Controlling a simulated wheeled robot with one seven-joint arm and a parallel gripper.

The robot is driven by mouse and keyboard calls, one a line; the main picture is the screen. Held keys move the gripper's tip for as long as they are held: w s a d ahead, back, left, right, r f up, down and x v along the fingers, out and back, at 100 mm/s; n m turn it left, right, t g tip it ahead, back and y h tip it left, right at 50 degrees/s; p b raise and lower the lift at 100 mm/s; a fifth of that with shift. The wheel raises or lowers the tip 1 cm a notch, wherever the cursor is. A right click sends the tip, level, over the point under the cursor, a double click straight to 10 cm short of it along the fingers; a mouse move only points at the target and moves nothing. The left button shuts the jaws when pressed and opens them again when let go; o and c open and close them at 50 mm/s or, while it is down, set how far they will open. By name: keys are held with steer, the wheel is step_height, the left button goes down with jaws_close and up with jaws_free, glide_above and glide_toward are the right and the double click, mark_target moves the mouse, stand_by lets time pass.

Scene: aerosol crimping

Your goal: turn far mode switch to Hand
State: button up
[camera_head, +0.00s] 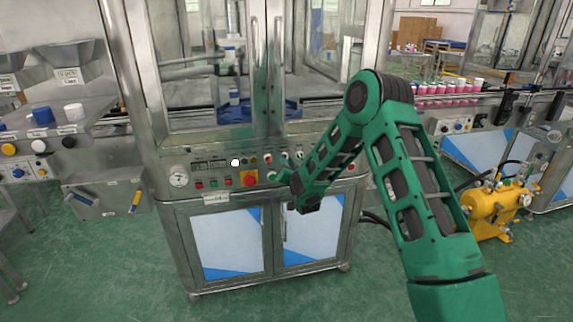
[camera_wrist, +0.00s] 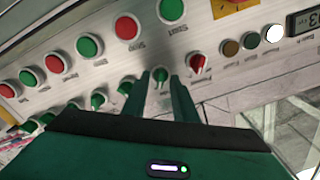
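My gripper (camera_wrist: 160,82) is open, with its two dark green fingers on either side of a green selector switch (camera_wrist: 160,77) in the wrist view. Small gaps seem to show between the fingers and the knob; contact cannot be told. A red selector switch (camera_wrist: 199,64) sits just right of the fingers. Several more green selector switches (camera_wrist: 128,84) run to the left in the same row. The labels are inverted and too blurred to read, so I cannot tell which is the far mode switch. In the head view my gripper (camera_head: 282,178) is at the panel, hiding the switches behind it.
The control panel (camera_head: 222,168) has red and green push buttons (camera_wrist: 126,27), small indicator lamps (camera_wrist: 230,47), a gauge (camera_head: 178,178) and a red emergency stop on yellow (camera_head: 250,179). Glass doors stand above it. A yellow pump unit (camera_head: 495,208) is at right. Green floor in front is clear.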

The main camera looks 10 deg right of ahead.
steer(key=shift+w, duration=0.3)
jaws_close()
steer(key=n, duration=1.1)
steer(key=shift+a+n, duration=0.1)
steer(key=shift+n, duration=0.3)
stand_by(0.5)
